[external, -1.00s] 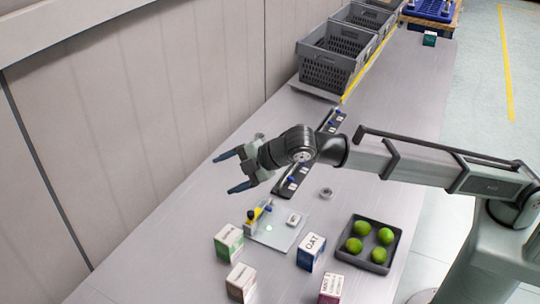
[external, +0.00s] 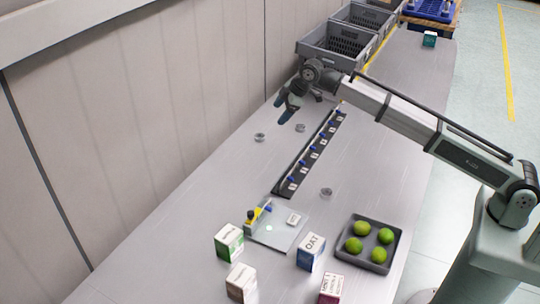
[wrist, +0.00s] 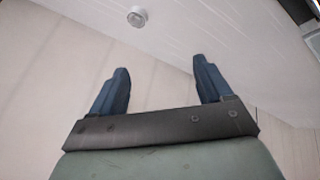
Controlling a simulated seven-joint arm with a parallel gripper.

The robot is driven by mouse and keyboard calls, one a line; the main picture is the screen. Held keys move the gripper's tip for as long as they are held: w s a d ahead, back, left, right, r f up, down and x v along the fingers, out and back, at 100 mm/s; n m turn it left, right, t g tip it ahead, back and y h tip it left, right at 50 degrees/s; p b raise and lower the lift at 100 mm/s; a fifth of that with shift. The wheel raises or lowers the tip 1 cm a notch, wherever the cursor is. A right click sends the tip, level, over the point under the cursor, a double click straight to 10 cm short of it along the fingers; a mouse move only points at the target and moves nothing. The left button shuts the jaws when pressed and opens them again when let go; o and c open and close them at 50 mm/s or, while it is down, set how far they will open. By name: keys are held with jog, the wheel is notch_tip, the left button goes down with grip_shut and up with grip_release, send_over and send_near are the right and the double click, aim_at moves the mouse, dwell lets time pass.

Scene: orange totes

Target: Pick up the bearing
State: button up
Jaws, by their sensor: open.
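Several small silver ring-shaped parts that look like bearings lie on the grey table. In the external view, one bearing (external: 260,137) lies left of the dark rail, a second bearing (external: 300,127) lies close to my gripper's fingertips in the picture, and a third bearing (external: 326,193) lies right of the rail's near end. My gripper (external: 283,110) is open and empty above the table, by the far end of the rail. In the wrist view, the blue fingers (wrist: 160,85) are spread, and one bearing (wrist: 137,16) shows at the top, beyond the fingertips.
The dark rail (external: 279,190) holds a row of blue-topped parts. Nearer are a clear plate (external: 283,238), small boxes (external: 311,252) and a black tray (external: 373,267) of green fruit. Grey crates (external: 330,57) stand at the back; a wall runs along the left.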

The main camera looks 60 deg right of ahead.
jog(key=s+d+f+m+g+y, duration=0.1)
jog(key=s+d+f+m, duration=0.15)
jog(key=d, duration=0.75)
jog(key=s+d+f+m+g, duration=0.1)
jog(key=s+d, duration=0.2)
jog(key=d, duration=0.7)
send_over(301, 126)
jog(key=s, duration=0.2)
jog(key=f, duration=0.7)
jog(key=shift+s+d+f, duration=0.1)
jog(key=shift+d+f, duration=0.2)
jog(key=shift+f, duration=0.1)
jog(key=shift+x, duration=2.6)
jog(key=shift+s+d+f, duration=0.1)
jog(key=shift+s+d, duration=0.1)
jog(key=shift+c, duration=0.3)
jog(key=c, duration=1.1)
